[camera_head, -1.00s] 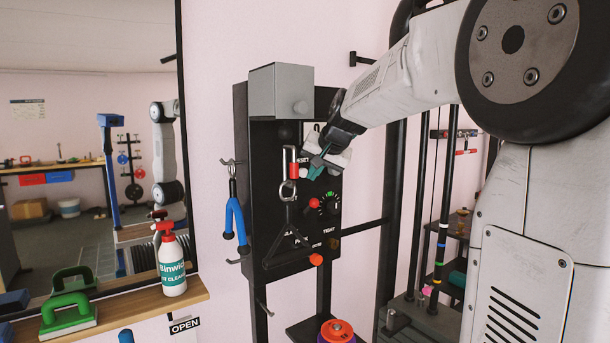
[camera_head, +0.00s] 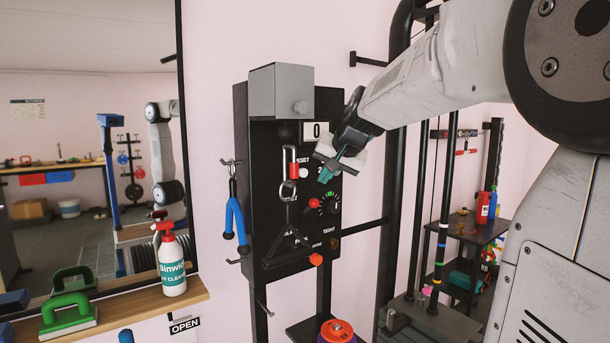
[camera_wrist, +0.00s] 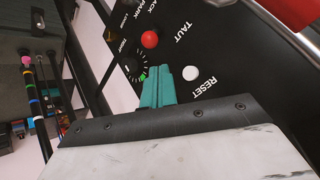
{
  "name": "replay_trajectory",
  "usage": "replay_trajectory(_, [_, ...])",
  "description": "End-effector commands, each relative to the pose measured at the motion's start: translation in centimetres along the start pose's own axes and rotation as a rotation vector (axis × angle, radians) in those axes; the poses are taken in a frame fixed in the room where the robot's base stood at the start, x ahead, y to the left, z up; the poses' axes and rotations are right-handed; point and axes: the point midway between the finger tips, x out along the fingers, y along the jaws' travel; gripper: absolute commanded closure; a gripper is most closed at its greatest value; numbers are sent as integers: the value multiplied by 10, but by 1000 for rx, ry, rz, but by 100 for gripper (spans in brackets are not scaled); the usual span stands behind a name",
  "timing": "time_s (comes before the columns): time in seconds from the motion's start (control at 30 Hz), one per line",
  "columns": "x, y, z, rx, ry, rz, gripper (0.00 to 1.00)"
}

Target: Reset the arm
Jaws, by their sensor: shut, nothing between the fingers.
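My gripper (camera_head: 325,174) is in front of the upper right part of a black control panel (camera_head: 262,190). Its teal fingers are together, with nothing between them. In the wrist view the fingers (camera_wrist: 158,84) lie over the panel, beside a white button (camera_wrist: 190,73) near the word RESET. I cannot tell whether they touch the panel. A red knob (camera_wrist: 150,39) and a dial (camera_wrist: 130,67) with green marks sit close by. In the head view, the counter window (camera_head: 317,131) at the panel's top reads 0.
A grey box (camera_head: 281,92) tops the panel. A carabiner and black strap handle (camera_head: 288,225) hang in front of it. A shelf (camera_head: 150,306) with a spray bottle (camera_head: 171,262) is at left. Black posts stand at right.

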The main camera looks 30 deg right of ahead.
Motion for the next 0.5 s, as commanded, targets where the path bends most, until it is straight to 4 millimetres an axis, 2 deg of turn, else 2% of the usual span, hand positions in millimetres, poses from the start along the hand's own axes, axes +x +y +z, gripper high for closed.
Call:
replay_trajectory(0.37, [0,0,1,-1,-5,0,100])
replay_trajectory(0.43, [2,3,9,-10,-38,11,100])
replay_trajectory(0.5, [8,14,30,-22,-100,38,100])
